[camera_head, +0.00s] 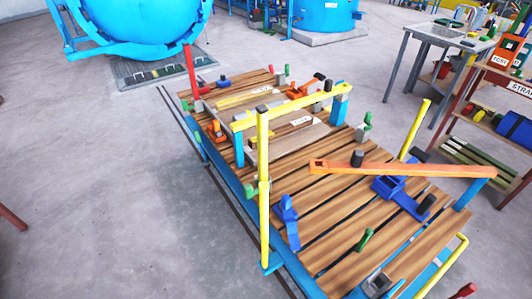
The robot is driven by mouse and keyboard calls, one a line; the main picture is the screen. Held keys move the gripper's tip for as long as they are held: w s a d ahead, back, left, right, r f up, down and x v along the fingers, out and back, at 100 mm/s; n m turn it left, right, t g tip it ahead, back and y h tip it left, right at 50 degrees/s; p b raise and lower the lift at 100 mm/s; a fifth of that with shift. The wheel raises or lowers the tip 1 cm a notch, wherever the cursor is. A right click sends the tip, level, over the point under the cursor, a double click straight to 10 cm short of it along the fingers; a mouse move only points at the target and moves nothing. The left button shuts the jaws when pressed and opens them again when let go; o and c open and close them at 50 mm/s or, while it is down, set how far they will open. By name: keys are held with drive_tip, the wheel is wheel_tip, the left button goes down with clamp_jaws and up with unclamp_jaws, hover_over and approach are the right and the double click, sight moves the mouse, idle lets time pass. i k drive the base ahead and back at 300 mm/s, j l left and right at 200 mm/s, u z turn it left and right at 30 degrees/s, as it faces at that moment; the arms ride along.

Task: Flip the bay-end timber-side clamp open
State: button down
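A blue-framed trolley bed (238,180) with brown timber slats (340,200) fills the middle of the head view. Several small clamps sit on it. A blue clamp (288,218) stands upright on the near left edge. Another blue clamp with a black knob (400,192) lies on the right side. Orange clamps with black parts (303,88) sit toward the far end. Green-handled clamps (364,128) stand along the edges. No label shows which clamp is the bay-end timber-side one. My gripper is not in view.
A yellow post and bar frame (263,190) rises over the bed's left side. An orange bar (400,169) crosses above the slats. The blue autoclave (140,25) is at the back left. A shelf (490,110) and table (440,36) stand right.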

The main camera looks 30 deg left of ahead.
sight(248, 192)
drive_tip(key=u, duration=1.1)
